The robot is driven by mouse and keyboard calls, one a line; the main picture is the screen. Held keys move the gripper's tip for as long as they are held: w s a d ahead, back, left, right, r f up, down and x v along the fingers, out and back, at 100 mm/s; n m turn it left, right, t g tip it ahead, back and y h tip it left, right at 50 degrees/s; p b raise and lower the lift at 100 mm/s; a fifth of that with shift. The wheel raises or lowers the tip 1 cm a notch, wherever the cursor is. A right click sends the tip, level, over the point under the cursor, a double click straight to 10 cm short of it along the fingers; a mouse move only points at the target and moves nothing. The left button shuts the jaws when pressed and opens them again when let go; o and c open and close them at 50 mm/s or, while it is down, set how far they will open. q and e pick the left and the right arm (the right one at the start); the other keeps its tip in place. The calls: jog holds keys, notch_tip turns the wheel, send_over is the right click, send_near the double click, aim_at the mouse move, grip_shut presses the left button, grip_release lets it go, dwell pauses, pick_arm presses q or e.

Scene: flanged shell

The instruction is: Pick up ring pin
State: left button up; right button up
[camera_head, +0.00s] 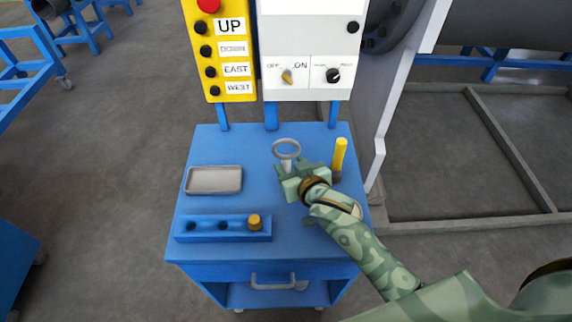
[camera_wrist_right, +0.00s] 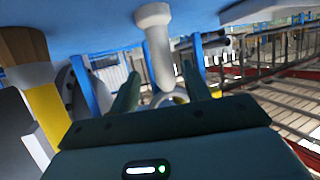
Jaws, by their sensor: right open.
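The grey ring pin (camera_head: 287,157) stands upright on the blue cart top, its ring at the top. My right gripper (camera_head: 289,169) is at the pin, with its jaws open and hiding the lower shaft in the head view. In the right wrist view, where the cart top lies along the upper edge, the pale pin shaft (camera_wrist_right: 158,45) shows between the two spread fingers (camera_wrist_right: 161,77). There are gaps on both sides, and I cannot tell whether either finger touches it. My left gripper is not in view.
A yellow-handled tool (camera_head: 340,153) stands close to the right of my gripper. A grey tray (camera_head: 214,191) and a blue block (camera_head: 205,236) with holes and a brass-coloured peg (camera_head: 254,222) are on the left. A yellow button panel (camera_head: 223,70) and a white switch box (camera_head: 305,88) rise behind.

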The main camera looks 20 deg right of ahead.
aim_at(283, 160)
jog(key=x, duration=0.1)
jog(key=b+x, duration=0.1)
jog(key=x, duration=0.2)
jog(key=shift+w+a+f, duration=0.15)
jog(key=shift+w+a, duration=0.05)
jog(key=shift+a, duration=0.1)
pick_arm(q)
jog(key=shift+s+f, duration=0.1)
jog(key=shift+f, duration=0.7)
pick_arm(e)
jog(key=shift+s, duration=0.1)
